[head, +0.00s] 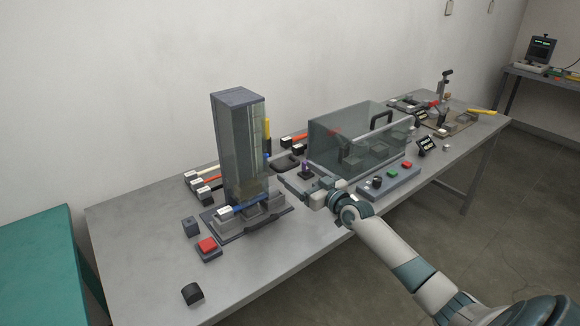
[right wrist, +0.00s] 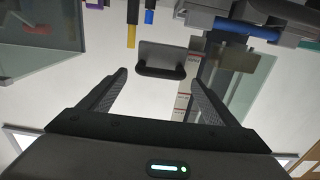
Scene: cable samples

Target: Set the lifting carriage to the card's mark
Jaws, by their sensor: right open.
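A tall tester with a clear-sided column (head: 238,150) stands at the left of the table, a blue cable sample (head: 245,208) across its base. I cannot clearly make out the lifting carriage or any mark. My right gripper (head: 298,183) is open over the table, right of the tester and in front of the clear box. In the right wrist view its fingers (right wrist: 158,82) are apart with nothing between them. My left gripper is out of view.
A clear box (head: 350,145) with a black handle stands right of the gripper, a button panel (head: 388,185) before it. A red button (head: 207,245), a dark block (head: 191,227) and a dark rounded piece (head: 192,294) lie front left.

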